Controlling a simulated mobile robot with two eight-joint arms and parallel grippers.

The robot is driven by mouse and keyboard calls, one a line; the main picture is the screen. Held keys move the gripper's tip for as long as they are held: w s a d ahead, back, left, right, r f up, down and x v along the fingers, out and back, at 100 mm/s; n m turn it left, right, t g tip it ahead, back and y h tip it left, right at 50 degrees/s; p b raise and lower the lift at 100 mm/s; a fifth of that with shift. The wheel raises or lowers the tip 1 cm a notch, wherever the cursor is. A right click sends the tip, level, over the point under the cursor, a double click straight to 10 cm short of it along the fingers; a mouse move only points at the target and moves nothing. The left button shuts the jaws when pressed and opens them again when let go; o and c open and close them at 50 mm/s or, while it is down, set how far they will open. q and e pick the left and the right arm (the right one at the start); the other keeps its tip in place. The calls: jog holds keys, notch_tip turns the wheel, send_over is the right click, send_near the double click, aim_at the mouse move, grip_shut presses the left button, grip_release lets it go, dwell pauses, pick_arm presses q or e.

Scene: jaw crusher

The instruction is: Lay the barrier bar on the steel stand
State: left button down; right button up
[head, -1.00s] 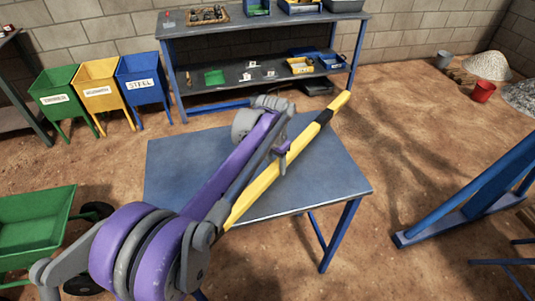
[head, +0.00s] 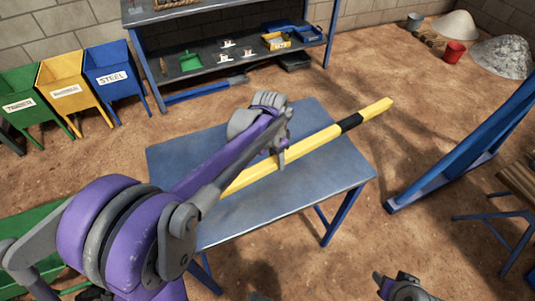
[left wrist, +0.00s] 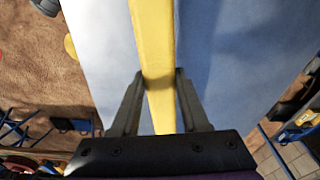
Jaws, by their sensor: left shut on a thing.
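The yellow barrier bar (head: 320,141) with a black band runs slantwise over the steel stand (head: 310,190), a blue-grey flat top on blue legs. Its far end sticks out past the stand's right far edge. My left gripper (head: 281,156) is shut on the bar, over the stand's top. In the left wrist view the bar (left wrist: 153,40) passes between the two fingers (left wrist: 159,85). Whether the bar touches the top I cannot tell. My arm hides its near end. My right gripper (head: 402,287) shows partly at the bottom edge, away from the bar.
A blue steel frame (head: 462,150) stands on the right. A shelf bench (head: 235,60) and green, yellow and blue bins (head: 113,72) stand at the back. Dirt floor is clear between stand and frame.

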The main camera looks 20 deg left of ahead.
aim_at(269, 168)
pick_arm(q)
jog(key=shift+m, duration=0.8)
jog(key=s+p, duration=0.1)
jog(key=s+r, duration=0.1)
jog(key=s+r+p, duration=0.1)
jog(key=s, duration=0.1)
jog(key=shift+s+a+r+p, duration=0.1)
jog(key=shift+a+p, duration=0.2)
jog(key=shift+s+f, duration=0.2)
pick_arm(e)
jog(key=r, duration=0.2)
jog(key=w+r, duration=0.1)
jog(key=r, duration=0.1)
jog(key=shift+w+r, duration=0.1)
jog(key=shift+r, duration=0.15)
jog(key=shift+f, duration=0.1)
pick_arm(q)
jog(key=shift+f+b, duration=2.4)
jog(key=shift+f, duration=0.9)
pick_arm(e)
jog(key=shift+s+f, duration=0.25)
jog(key=shift+f, duration=0.65)
jog(key=shift+s+f, duration=0.2)
jog(key=shift+f, duration=0.7)
jog(key=shift+s+f, duration=0.25)
jog(key=shift+f, duration=0.65)
